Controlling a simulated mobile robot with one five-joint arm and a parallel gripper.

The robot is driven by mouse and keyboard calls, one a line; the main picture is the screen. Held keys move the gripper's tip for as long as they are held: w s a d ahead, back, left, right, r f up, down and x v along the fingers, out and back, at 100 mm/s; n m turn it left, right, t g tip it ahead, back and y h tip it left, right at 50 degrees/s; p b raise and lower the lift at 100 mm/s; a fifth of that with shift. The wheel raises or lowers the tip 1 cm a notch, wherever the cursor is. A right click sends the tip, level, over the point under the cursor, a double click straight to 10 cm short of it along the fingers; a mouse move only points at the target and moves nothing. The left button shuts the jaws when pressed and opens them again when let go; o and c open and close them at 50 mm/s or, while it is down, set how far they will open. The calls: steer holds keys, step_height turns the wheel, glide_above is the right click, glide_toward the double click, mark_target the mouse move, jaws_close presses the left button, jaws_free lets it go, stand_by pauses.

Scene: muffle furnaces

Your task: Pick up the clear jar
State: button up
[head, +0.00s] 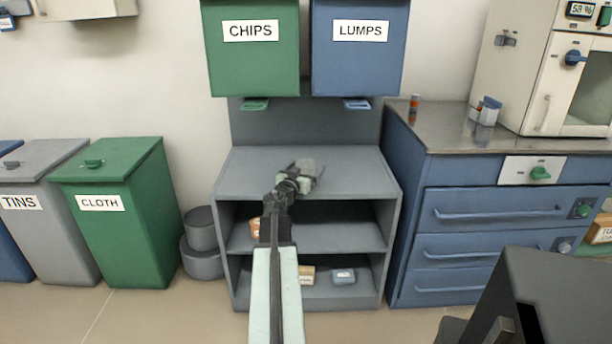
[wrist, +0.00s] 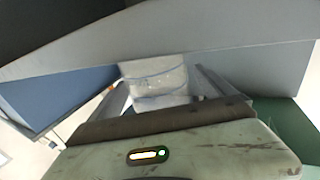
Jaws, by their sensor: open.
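The clear jar (wrist: 155,80) shows in the wrist view as a pale, see-through body with bluish curved lines, between the two fingers of my gripper (wrist: 163,92). Both fingers stand apart, one on each side of it; I cannot tell whether either touches it. In the head view my gripper (head: 302,172) is over the grey shelf unit's top (head: 345,178), reaching away from me. A small greyish see-through shape, likely the jar, shows at its fingers, mostly hidden by the gripper.
Green CHIPS (head: 254,70) and blue LUMPS (head: 360,70) bins hang above the shelf unit. A blue drawer cabinet (head: 500,235) stands right, carrying small containers (head: 486,112) and a furnace (head: 560,90). TINS (head: 25,225) and CLOTH (head: 115,240) bins stand left. The unit's top is otherwise clear.

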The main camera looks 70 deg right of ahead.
steer(key=c, duration=1.4)
steer(key=shift+r, duration=0.1)
steer(key=shift+c, duration=0.2)
